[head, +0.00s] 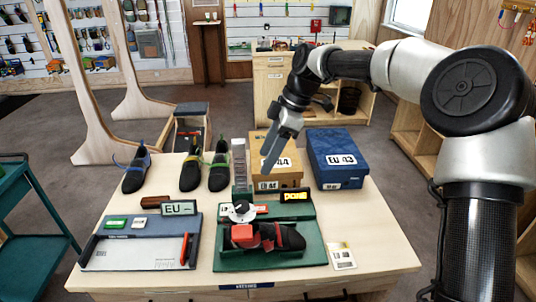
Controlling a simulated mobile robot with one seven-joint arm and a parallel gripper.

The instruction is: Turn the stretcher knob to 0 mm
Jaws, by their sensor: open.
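The stretcher knob (241,208) is a dark knob on a round white dial, at the back left of a green stretcher base (303,258) on the table. Its marks are too small to read. A red block (243,236) and a dark shoe with red parts (288,237) sit on the base in front of the knob. My gripper (268,166) hangs above and behind the knob, slightly to its right, in front of the tan EU 44 box. It is open and apart from the knob; its fingers show nearly edge-on.
A blue EU 43 box (338,158) stands right of the tan box (288,146). A grey upright column (239,160) stands behind the knob. Dark shoes (190,172) stand at the back left. A measuring board (140,255) lies front left, and a card (342,256) front right.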

